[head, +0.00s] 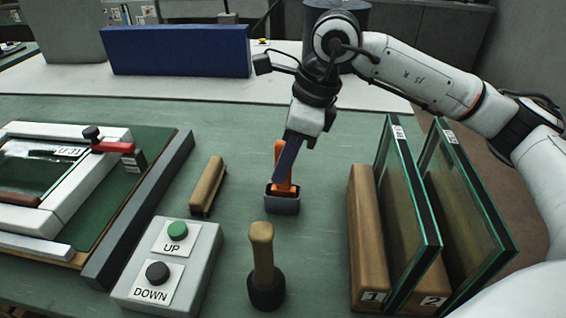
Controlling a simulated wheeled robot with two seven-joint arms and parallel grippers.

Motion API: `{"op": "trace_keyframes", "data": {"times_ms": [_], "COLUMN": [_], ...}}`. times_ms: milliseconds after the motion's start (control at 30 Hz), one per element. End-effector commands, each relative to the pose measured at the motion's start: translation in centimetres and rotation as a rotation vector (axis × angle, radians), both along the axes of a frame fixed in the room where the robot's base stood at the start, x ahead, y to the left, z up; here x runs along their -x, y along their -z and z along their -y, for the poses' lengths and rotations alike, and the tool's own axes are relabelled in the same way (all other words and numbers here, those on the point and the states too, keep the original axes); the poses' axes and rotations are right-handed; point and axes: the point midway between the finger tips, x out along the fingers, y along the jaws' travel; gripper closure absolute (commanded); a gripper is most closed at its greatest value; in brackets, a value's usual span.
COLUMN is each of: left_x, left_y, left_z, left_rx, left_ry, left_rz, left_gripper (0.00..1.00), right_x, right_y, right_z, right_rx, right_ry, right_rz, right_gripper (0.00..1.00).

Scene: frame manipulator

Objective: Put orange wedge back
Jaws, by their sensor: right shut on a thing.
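The orange wedge (281,168) stands roughly upright at the middle of the green table. Its lower end is in or just over a small dark grey holder (282,204); I cannot tell whether it touches the bottom. My right gripper (287,165) reaches down from above and is shut on the orange wedge, with its dark finger covering part of it. My left gripper is out of view.
A wooden bar (207,186), an UP/DOWN button box (205,262) and a black-footed wooden mallet (262,262) are nearby. Upright glass panes (400,200) stand in wooden racks at right. A clamped frame (70,215) lies left. A blue block (180,50) stands behind.

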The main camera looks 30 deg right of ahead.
Motion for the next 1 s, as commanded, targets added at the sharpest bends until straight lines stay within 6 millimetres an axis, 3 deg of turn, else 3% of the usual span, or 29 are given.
{"op": "trace_keyframes", "data": {"times_ms": [333, 367, 467, 767, 1000], "left_x": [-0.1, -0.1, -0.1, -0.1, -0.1], "left_y": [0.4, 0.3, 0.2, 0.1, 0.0], "left_z": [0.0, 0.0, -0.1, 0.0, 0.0], "left_rx": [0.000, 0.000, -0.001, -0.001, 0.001], "left_ry": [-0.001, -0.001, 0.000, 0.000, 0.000], "left_rz": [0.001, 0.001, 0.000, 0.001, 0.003], "left_gripper": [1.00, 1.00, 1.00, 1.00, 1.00], "right_x": [0.0, 0.0, 0.0, 0.0, 0.3], "right_y": [0.5, 0.5, 0.4, 0.3, -2.4], "right_z": [0.0, 0.0, 0.0, 0.0, 0.6], "right_rx": [-0.001, 0.000, 0.000, -0.001, -0.002], "right_ry": [-0.001, -0.001, -0.001, -0.001, 0.001], "right_rz": [0.002, 0.002, 0.002, 0.002, 0.008], "right_gripper": [1.00, 0.83, 0.66, 0.66, 0.66]}}
